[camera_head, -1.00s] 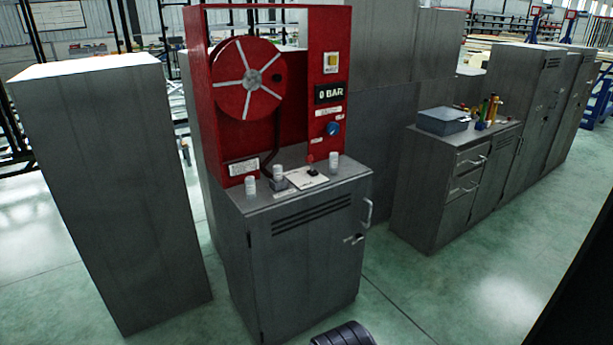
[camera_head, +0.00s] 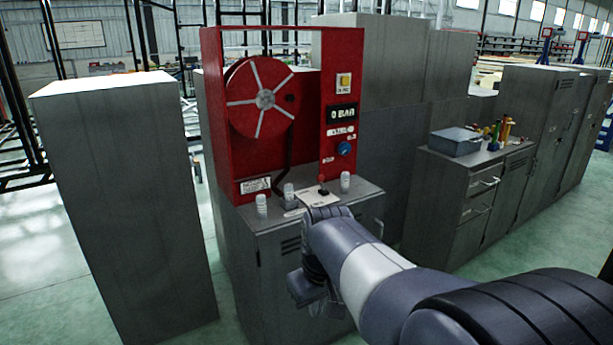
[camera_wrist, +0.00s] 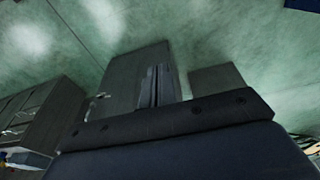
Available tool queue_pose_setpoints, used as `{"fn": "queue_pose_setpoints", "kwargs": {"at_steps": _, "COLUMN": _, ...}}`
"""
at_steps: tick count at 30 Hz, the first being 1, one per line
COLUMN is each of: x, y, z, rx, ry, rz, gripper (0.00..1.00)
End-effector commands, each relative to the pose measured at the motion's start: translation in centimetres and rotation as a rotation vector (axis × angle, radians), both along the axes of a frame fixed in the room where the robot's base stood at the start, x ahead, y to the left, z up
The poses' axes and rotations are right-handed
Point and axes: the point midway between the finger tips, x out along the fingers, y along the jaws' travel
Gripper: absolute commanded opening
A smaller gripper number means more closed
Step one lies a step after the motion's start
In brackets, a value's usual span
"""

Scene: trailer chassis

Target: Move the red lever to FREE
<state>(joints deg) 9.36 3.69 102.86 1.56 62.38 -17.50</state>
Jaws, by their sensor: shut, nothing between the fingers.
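The red lever (camera_head: 323,184) is a small red-knobbed stick standing on a white plate (camera_head: 310,197). The plate lies on top of the grey cabinet, in front of the red hose-reel panel (camera_head: 228,150). Any lettering on the plate is too small to read, so the lever's marked position cannot be told. My arm reaches in from the lower right in the head view, with its wrist below and in front of the plate. My gripper (camera_wrist: 160,70) shows in the wrist view as two dark fingers together, shut and empty, apart from the lever. The lever is not visible in the wrist view.
White ribbed caps (camera_head: 261,205) stand on the cabinet top around the plate. The panel carries a yellow button (camera_head: 343,81), a "0 BAR" display (camera_head: 342,113) and a blue knob (camera_head: 343,148). A tall grey cabinet (camera_head: 125,200) stands left. Open floor lies between the cabinets.

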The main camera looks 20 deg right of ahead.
Motion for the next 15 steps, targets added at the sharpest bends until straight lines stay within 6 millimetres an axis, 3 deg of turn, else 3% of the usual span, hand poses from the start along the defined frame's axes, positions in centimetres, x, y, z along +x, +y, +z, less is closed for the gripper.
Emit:
{"fn": "queue_pose_setpoints", "kwargs": {"at_steps": 1, "x": 2.2, "y": -1.0, "z": 0.3, "rx": 0.004, "ry": 0.013, "rz": 0.006, "gripper": 0.00}}
{"fn": "queue_pose_setpoints", "kwargs": {"at_steps": 6, "x": 7.2, "y": -3.6, "z": 1.0, "rx": 0.017, "ry": 0.035, "rz": 0.038, "gripper": 0.00}}
{"fn": "queue_pose_setpoints", "kwargs": {"at_steps": 9, "x": 8.9, "y": -4.6, "z": 1.2, "rx": 0.021, "ry": 0.042, "rz": 0.052, "gripper": 0.00}}
{"fn": "queue_pose_setpoints", "kwargs": {"at_steps": 15, "x": 10.2, "y": -5.4, "z": 1.3, "rx": 0.026, "ry": 0.046, "rz": 0.064, "gripper": 0.00}}
